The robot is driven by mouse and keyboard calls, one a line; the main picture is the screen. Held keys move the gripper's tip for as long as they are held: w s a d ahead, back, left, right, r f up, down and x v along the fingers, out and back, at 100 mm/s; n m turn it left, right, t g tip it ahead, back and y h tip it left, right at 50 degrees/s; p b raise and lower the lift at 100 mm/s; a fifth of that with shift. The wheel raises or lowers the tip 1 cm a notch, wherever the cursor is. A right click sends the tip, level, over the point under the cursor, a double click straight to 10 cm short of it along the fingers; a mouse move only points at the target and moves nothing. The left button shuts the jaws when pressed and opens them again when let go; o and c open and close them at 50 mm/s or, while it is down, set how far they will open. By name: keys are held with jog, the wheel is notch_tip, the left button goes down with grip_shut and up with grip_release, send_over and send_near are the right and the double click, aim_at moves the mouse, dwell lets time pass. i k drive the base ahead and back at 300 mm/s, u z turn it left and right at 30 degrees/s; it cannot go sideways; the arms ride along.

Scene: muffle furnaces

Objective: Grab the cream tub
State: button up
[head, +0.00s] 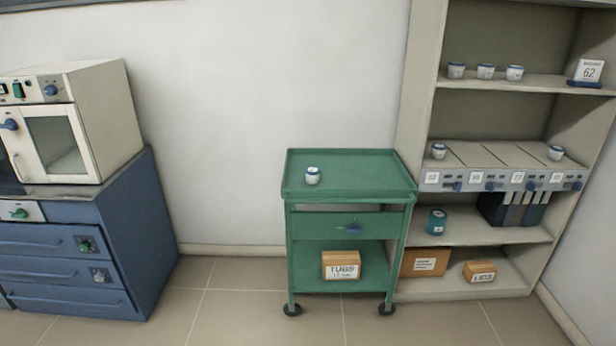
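A small cream-white tub (313,176) with a blue band near its top stands upright on the left part of the green cart's top tray (365,172). Similar small pale tubs stand on the shelf unit: a row of three (486,72) on the upper shelf, one (438,151) at the left of the drawer unit and one (556,153) at its right. I cannot tell from here how these tubs differ. My gripper is not in view, and nothing is seen touching any tub.
The cart has a drawer (325,227) and a box marked TUBS (341,265) below. A teal can (437,221) and cardboard boxes (425,262) are on the lower shelves. A furnace (100,110) sits on a blue cabinet (130,240) at left. Floor between cabinet and cart is clear.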

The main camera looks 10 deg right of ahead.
aim_at(313, 173)
jog(key=u, duration=0.05)
jog(key=k, duration=1.35)
jog(key=u, duration=0.55)
jog(key=i, duration=0.65)
jog(key=u, duration=0.65)
jog(key=i, duration=1.6)
jog(key=z, duration=0.3)
